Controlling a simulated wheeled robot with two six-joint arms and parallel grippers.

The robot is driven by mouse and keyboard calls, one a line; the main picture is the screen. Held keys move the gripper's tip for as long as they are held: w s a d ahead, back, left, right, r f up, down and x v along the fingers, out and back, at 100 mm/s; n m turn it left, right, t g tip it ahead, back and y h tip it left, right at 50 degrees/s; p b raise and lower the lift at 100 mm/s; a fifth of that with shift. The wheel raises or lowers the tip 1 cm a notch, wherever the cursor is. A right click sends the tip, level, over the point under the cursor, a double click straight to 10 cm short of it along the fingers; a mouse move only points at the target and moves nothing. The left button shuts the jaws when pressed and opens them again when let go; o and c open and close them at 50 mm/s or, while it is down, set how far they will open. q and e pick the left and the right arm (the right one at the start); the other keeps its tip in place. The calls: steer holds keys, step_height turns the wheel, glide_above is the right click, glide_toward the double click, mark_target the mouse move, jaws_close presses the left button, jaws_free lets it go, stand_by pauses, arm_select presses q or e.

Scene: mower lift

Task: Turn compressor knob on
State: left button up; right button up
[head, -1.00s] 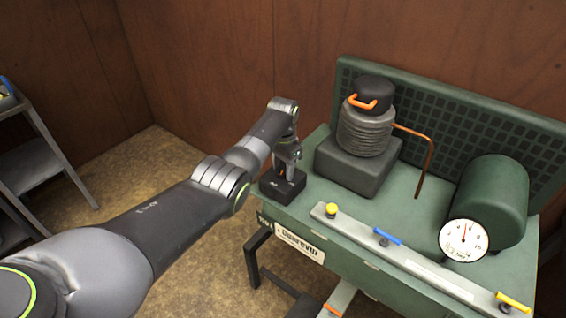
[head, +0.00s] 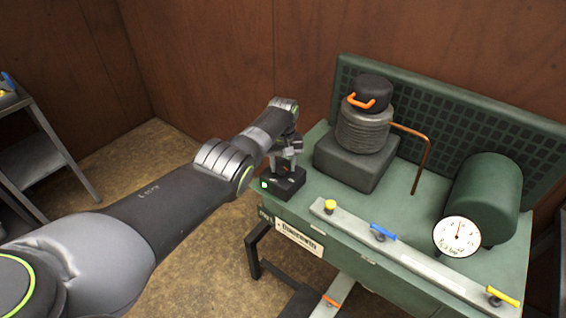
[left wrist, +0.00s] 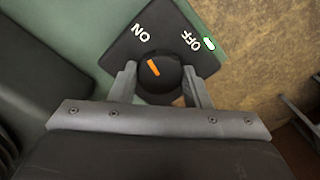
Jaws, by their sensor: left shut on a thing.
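The compressor knob (left wrist: 158,72) is round and black with an orange pointer line. It sits on a black switch box (head: 284,184) at the left end of the green compressor bench. In the left wrist view the pointer aims up and left, toward the ON label (left wrist: 141,33) and away from the OFF label (left wrist: 190,40). A small lamp (left wrist: 209,43) on the box edge looks bright there and glows green in the head view. My left gripper (left wrist: 160,82) is shut on the knob, one finger on each side. My right gripper is out of view.
A compressor with an orange handle (head: 362,102) and a copper pipe stands behind the box. A green tank (head: 487,195) with a gauge (head: 457,237) is at the right. A rail with yellow and blue valve handles (head: 383,232) runs along the front.

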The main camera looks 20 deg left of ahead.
mark_target(283, 166)
arm_select(q)
steer(key=shift+w+r+n, duration=0.1)
steer(key=shift+n, duration=1.2)
steer(key=o, duration=1)
step_height(283, 166, up, 5)
steer(key=shift+r+p, duration=0.1)
steer(key=shift+p, duration=1.15)
step_height(283, 166, up, 12)
steer(key=shift+r+b, duration=0.1)
steer(key=shift+b, duration=0.65)
